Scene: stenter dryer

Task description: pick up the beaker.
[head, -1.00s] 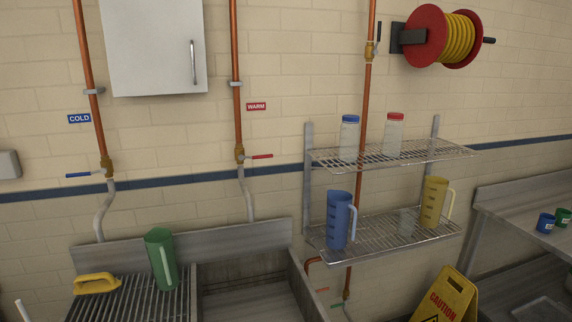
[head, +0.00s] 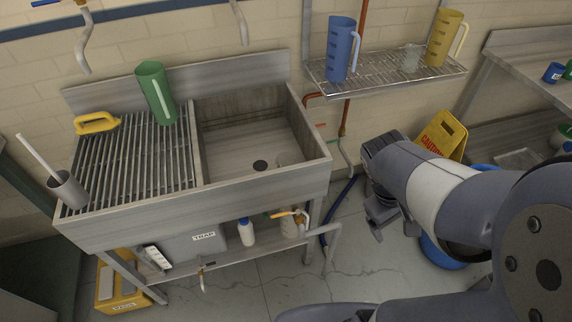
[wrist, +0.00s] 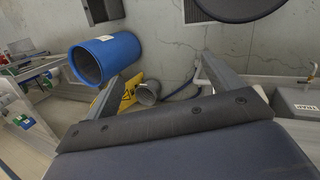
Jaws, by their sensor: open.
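The beaker (head: 410,57) is a small clear glass vessel on the lower wire shelf (head: 385,75), between a blue jug (head: 341,48) and a yellow jug (head: 444,38). It stands upright and is faint against the wall. My gripper (head: 377,222) hangs low in front of the shelf, right of the sink, well below and apart from the beaker. In the wrist view my gripper (wrist: 182,82) has its fingers spread with nothing between them, facing the floor area. The beaker is not seen in the wrist view.
A sink (head: 255,135) with a drainer holds a green jug (head: 155,92), a yellow brush (head: 97,123) and a grey cup (head: 68,190). A caution sign (head: 440,137) stands below the shelf. A blue barrel (wrist: 106,60) shows in the wrist view. Floor before the sink is clear.

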